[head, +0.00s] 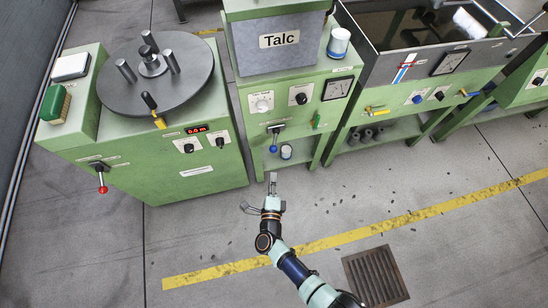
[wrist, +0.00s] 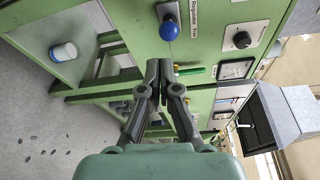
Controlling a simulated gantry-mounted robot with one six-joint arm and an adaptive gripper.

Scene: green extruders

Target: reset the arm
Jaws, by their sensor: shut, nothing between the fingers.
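My gripper (head: 272,178) is in the head view, above the grey floor in front of the green talc machine (head: 255,89). In the wrist view my gripper (wrist: 166,68) shows its two dark fingers, closed together with nothing between them. My arm reaches up from the bottom of the head view to the gripper. A blue-knobbed lever (head: 274,148) sits on the machine front just beyond the gripper; its blue knob (wrist: 169,31) shows above the fingertips in the wrist view.
A green machine with a round dark turntable (head: 155,95) stands at the left. A green machine with a water trough (head: 425,76) stands at the right. A white pot (head: 286,151) sits on the low shelf. The floor (head: 400,215) around the arm is open, with a drain grate (head: 375,276).

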